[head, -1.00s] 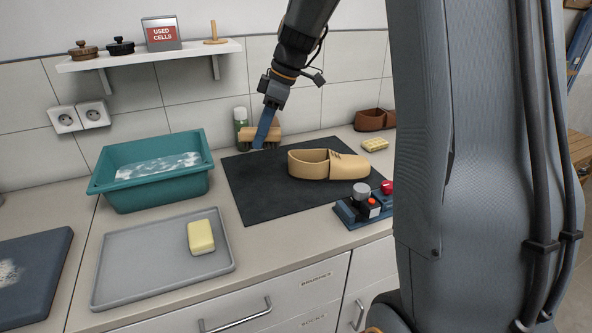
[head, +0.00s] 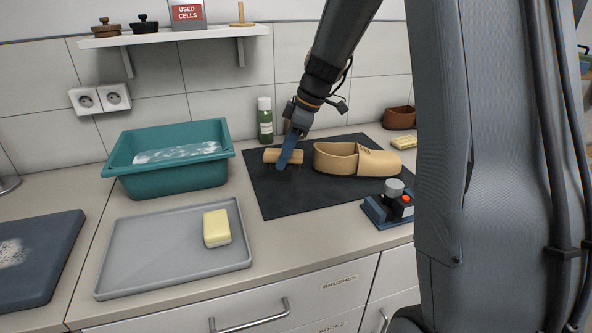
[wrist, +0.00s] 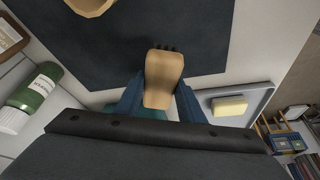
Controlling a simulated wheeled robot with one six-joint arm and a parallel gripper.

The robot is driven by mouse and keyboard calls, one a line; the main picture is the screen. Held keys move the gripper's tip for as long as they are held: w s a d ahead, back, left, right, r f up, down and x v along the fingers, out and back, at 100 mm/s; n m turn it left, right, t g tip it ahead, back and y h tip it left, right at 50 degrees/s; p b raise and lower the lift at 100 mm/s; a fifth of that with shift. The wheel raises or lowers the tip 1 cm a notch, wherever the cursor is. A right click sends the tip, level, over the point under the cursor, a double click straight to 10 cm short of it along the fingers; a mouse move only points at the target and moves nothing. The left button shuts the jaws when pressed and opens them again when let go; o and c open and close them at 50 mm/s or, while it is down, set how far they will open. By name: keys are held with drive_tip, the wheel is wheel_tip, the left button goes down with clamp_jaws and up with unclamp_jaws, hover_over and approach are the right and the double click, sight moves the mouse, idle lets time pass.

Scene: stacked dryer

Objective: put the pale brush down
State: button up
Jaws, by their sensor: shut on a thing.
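The pale brush (head: 271,156) has a light wooden body and dark bristles. My gripper (head: 287,158) is shut on it, with the blue fingers on either side of its body. In the wrist view the brush (wrist: 164,78) lies between the two fingers, bristle end away from the camera. In the head view it is over the left back part of the dark mat (head: 290,202), left of the tan shoe (head: 335,160). I cannot tell whether the bristles touch the mat.
A green bottle (head: 265,122) stands close behind my gripper. A teal basin (head: 170,180) and a grey tray (head: 130,250) with yellow soap (head: 216,228) are to the left. A blue control box (head: 375,212) sits at the mat's right front. The mat's front left is clear.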

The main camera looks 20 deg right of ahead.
sight(295, 152)
drive_tip(key=shift+f+p, duration=0.55)
drive_tip(key=shift+f, duration=2.35)
drive_tip(key=shift+f, duration=0.2)
drive_tip(key=o, duration=1.1)
drive_tip(key=shift+r, duration=0.1)
drive_tip(key=b+v, duration=0.3)
drive_tip(key=v, duration=0.9)
drive_tip(key=shift+s+d, duration=0.1)
